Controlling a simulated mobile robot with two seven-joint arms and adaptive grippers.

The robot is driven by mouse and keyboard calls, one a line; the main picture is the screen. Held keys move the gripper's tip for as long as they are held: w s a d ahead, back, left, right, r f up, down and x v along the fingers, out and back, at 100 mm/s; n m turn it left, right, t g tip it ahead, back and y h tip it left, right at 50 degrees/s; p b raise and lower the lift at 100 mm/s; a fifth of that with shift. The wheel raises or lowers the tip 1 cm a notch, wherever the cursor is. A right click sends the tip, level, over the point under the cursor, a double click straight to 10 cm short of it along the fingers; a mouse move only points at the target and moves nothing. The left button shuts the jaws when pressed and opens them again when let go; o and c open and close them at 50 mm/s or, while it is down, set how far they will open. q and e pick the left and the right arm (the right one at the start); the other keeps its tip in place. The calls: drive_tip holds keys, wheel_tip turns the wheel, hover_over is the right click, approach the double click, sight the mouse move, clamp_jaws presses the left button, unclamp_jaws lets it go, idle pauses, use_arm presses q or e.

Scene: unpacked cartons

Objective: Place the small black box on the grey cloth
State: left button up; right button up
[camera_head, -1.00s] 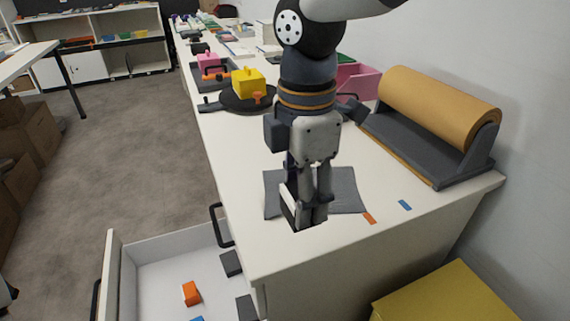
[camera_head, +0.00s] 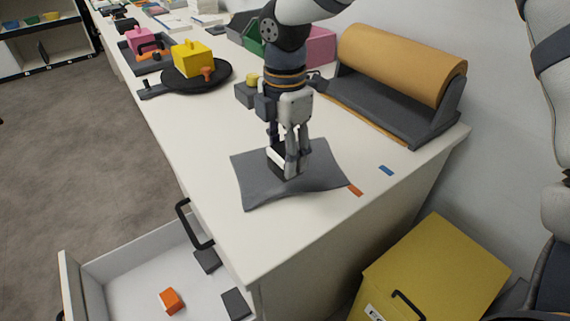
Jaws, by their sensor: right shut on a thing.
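The grey cloth (camera_head: 255,181) lies near the front end of the white counter, its edges slightly wavy. My right gripper (camera_head: 291,171) points down over the middle of the cloth, shut on the small black box (camera_head: 275,160). A pale face and a dark edge of the box show to the left of the fingers; the fingers hide the rest. The box is at or just above the cloth; I cannot tell whether it touches. My left gripper is not in view.
An open white drawer (camera_head: 130,268) below holds dark blocks and an orange block (camera_head: 171,300). A brown roll on a dark stand (camera_head: 400,70) is at the right. A black round plate (camera_head: 205,78) with a yellow box (camera_head: 191,58) stands farther back. A yellow cabinet (camera_head: 435,265) stands at lower right.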

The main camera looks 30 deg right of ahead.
drive_tip(key=f, duration=0.3)
drive_tip(key=w+d+f, duration=0.1)
drive_tip(key=shift+f, duration=0.3)
drive_tip(key=shift+s, duration=0.1)
drive_tip(key=shift+f, duration=0.25)
drive_tip(key=o, duration=1)
drive_tip(key=shift+c, duration=0.2)
wheel_tip(320, 180, up, 13)
drive_tip(key=shift+f, duration=0.2)
